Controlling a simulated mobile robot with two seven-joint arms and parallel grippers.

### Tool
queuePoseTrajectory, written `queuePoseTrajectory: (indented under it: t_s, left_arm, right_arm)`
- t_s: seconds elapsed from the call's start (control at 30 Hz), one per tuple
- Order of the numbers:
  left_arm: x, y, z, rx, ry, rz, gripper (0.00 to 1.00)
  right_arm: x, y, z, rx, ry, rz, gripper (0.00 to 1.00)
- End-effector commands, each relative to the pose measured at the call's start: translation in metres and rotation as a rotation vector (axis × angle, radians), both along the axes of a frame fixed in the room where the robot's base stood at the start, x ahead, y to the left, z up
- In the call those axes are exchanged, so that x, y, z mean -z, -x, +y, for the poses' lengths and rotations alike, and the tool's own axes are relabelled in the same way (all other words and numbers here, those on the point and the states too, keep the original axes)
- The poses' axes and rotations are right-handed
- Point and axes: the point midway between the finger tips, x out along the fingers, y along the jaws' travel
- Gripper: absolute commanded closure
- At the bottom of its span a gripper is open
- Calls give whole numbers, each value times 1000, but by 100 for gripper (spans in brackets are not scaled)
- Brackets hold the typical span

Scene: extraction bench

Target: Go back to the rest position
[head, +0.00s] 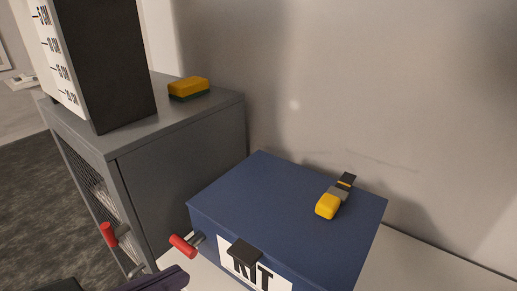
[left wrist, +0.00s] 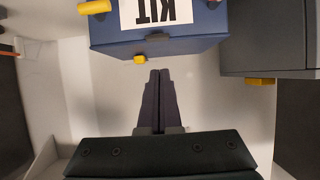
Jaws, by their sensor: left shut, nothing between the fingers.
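My left gripper (head: 172,278) shows at the bottom edge of the head view, in front of the blue kit box and partly cut off by the frame. In the left wrist view its two dark fingers (left wrist: 159,74) lie together, shut and empty, with the tips just short of the box. The blue kit box (head: 260,190) is closed and has a white KIT label; it also shows upside down in the left wrist view (left wrist: 190,38). My right gripper is in neither view.
A yellow and grey tool (head: 327,206) lies on the box lid. A grey cabinet (head: 185,150) stands to the left, bearing a yellow and green sponge (head: 188,88) and a dark block (head: 103,60). Red-ended handles (head: 183,246) are near the gripper. Pale bench surface (head: 425,268) is clear at right.

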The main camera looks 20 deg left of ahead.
Motion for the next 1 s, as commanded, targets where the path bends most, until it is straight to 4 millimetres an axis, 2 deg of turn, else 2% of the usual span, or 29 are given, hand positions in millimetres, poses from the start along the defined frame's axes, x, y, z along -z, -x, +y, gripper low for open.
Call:
queuePoseTrajectory:
  t_s: [0.17, 0.33, 0.5, 0.7, 0.8, 0.87, 1.0]
  left_arm:
    - [3, 1, -2, -6, -17, 51, 100]
    - [12, 15, -3, -36, -91, 259, 100]
    - [14, 45, 7, -94, -169, 505, 100]
    - [5, 89, 20, -171, -222, 757, 100]
    - [-42, 91, 21, -172, -228, 771, 100]
    - [-61, 92, 21, -172, -228, 771, 100]
    - [-112, 92, 21, -170, -228, 771, 100]
  right_arm:
    - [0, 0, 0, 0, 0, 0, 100]
    - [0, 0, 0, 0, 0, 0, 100]
    - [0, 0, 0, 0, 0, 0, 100]
    - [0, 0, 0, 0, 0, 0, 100]
    - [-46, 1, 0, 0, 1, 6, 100]
    - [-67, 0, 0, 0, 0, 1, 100]
    - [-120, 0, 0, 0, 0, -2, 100]
